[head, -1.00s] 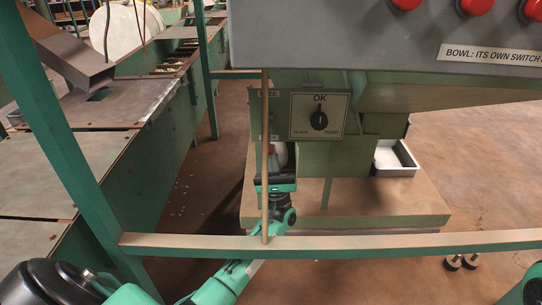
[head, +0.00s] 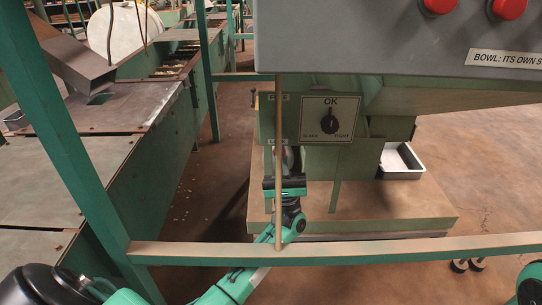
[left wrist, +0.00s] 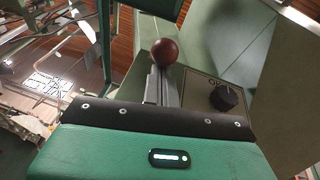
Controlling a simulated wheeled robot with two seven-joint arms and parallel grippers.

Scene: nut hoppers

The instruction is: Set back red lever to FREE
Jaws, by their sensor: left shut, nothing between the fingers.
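The red lever shows in the left wrist view as a dark red ball knob (left wrist: 164,52). It is just beyond the tips of my left gripper (left wrist: 161,72); I cannot tell whether they touch. The lever cannot be made out clearly there. My right gripper is not in view.
A green rail (head: 400,250) crosses in front, over my left arm. A thin upright rod (head: 278,200) stands before the gripper. A grey panel with red buttons (head: 440,5) hangs above. A white tray (head: 400,160) sits at the right of the base.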

